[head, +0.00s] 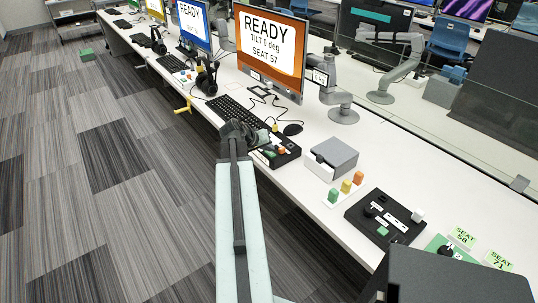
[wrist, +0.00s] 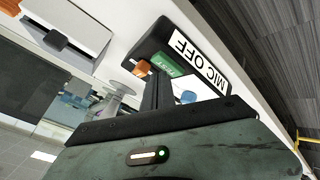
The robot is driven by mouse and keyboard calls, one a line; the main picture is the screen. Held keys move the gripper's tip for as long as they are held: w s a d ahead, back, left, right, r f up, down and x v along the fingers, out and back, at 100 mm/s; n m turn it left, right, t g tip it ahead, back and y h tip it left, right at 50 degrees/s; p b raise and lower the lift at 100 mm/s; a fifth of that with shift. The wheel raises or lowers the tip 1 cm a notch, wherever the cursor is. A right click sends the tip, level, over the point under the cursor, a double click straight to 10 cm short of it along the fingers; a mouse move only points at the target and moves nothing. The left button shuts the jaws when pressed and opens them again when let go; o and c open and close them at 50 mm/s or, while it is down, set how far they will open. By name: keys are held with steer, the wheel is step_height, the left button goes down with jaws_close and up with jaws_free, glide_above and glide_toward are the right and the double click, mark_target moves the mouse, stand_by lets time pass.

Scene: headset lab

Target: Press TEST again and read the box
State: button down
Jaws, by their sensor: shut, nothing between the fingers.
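The black box (wrist: 215,88) fills the upper middle of the wrist view, tilted in the picture. Its white display reads "MIC OFF". A green button (wrist: 167,66) with small white lettering, probably TEST, is beside an orange part (wrist: 143,67). My gripper (wrist: 158,78) is shut and empty, its dark fingers reaching up to the box by the green button; I cannot tell whether they touch it. In the head view the box (head: 286,151) lies on the white desk, partly behind my gripper (head: 240,132). The monitor (head: 268,48) above reads "READY, TILT 0 deg, SEAT 57".
A grey box (head: 331,157) and three coloured pegs (head: 345,188) stand right of the black box. A second black control box (head: 385,217) and green seat cards (head: 462,237) lie nearer. A keyboard (head: 237,113) and headset (head: 207,78) are on the left.

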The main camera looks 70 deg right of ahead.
mark_target(269, 154)
steer(key=shift+f+b, duration=0.4)
stand_by(0.5)
steer(key=shift+r+p, duration=0.85)
step_height(269, 154, up, 5)
steer(key=p, duration=0.5)
steer(key=shift+r, duration=0.1)
stand_by(0.3)
